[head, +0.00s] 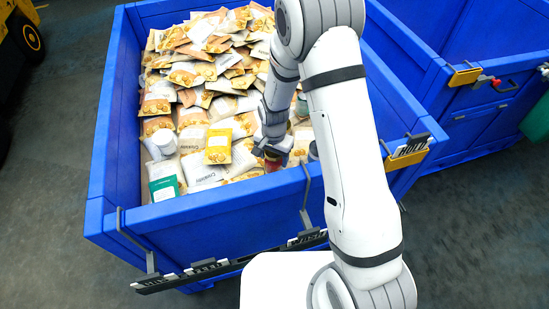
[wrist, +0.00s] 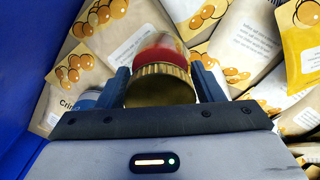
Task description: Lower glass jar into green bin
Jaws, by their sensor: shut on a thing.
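The glass jar (wrist: 160,52) has red contents and a gold ribbed lid (wrist: 160,85). It sits between the two fingers of my gripper (wrist: 159,76), which is shut on it, with the lid toward the wrist camera. In the head view my gripper (head: 272,148) is inside the large blue bin near its front wall, and the red of the jar (head: 273,163) shows just below it. The jar is low over the pouches; I cannot tell whether it touches them. A green thing (head: 537,121), perhaps the green bin, is cut off at the right edge.
The blue bin (head: 185,222) is full of tan and white pouches (head: 215,65). A white tub (head: 161,144) and a green-and-white pack (head: 165,181) lie at its front left. A second blue bin (head: 478,130) stands at right. Label rails (head: 230,262) hang on the front wall.

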